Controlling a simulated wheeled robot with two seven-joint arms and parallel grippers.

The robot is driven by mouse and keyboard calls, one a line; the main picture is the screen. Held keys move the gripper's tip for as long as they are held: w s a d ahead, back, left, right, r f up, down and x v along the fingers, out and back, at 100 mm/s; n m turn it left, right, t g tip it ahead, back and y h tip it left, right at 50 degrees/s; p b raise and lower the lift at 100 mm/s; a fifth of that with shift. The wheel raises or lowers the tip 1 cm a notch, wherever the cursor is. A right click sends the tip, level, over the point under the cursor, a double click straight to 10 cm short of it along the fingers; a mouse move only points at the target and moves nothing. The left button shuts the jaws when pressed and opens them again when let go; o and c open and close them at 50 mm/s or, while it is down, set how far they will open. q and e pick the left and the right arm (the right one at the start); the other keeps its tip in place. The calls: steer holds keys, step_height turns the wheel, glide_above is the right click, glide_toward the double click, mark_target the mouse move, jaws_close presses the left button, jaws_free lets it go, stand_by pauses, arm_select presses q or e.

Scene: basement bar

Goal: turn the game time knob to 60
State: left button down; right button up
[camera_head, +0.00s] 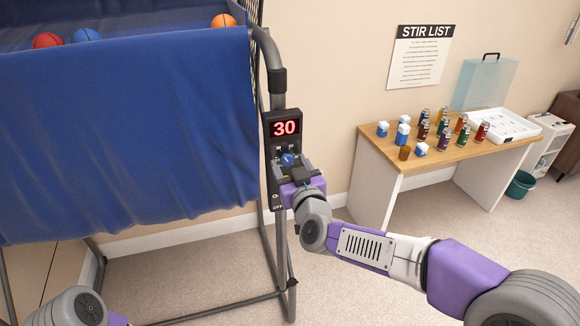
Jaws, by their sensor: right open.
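The game's control box (269,140) is a dark upright panel on the metal frame of the basketball game. Its red display (286,128) reads 30. The blue round knob (288,159) sits on the box below the display. My right gripper (289,167) is at the knob, with its open fingers on either side of it; I cannot tell whether they touch it. The gripper hides the lower part of the knob and much of the lower panel. Part of my left arm shows at the bottom left, but its gripper is out of view.
The game's blue cloth (130,130) hangs left of the box, with balls above it. The frame's metal tube (266,260) runs down to the floor. A wooden-topped table (470,150) with cans and small boxes stands at the right. Carpet between is clear.

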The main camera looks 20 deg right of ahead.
steer(key=shift+w, duration=0.25)
steer(key=shift+c, duration=0.2)
steer(key=c, duration=1)
